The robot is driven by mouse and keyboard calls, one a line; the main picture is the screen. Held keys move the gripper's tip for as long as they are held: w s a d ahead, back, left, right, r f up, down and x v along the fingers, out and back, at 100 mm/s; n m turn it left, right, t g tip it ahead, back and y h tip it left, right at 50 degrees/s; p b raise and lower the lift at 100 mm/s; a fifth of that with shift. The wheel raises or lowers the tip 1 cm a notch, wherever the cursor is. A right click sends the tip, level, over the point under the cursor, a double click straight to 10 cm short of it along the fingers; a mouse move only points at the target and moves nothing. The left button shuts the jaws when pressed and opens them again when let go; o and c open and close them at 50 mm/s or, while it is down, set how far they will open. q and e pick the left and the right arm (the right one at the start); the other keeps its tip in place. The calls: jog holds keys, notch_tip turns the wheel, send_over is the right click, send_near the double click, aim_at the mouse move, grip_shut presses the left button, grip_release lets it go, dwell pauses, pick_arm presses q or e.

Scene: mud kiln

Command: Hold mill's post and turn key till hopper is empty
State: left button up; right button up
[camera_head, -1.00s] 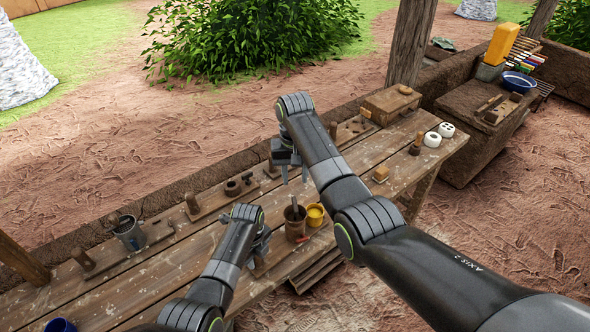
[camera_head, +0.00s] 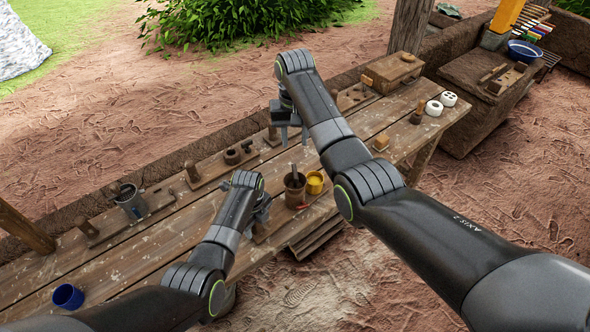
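A long wooden board on the bench carries an upright wooden post (camera_head: 192,173), a dark ring-shaped part (camera_head: 232,157) and a small T-shaped key-like piece (camera_head: 247,147). I cannot tell for sure whether these are the mill's post, hopper and key, nor see any hopper contents. My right gripper (camera_head: 293,136) hangs over the bench, right of this board, with its fingers apart and nothing between them. A wooden peg shows just behind it. My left gripper (camera_head: 262,212) is low over the front of the bench, left of a brown pot; its fingers are partly hidden by its arm.
The brown pot (camera_head: 295,190) holds a stick, and a yellow cup (camera_head: 315,183) stands beside it. A metal tin (camera_head: 131,204) and a blue cup (camera_head: 68,297) are at left. White rolls (camera_head: 434,107) and a wooden box (camera_head: 393,70) are at right. The left bench middle is clear.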

pick_arm(q)
notch_tip(320, 180, up, 12)
dwell(0.7)
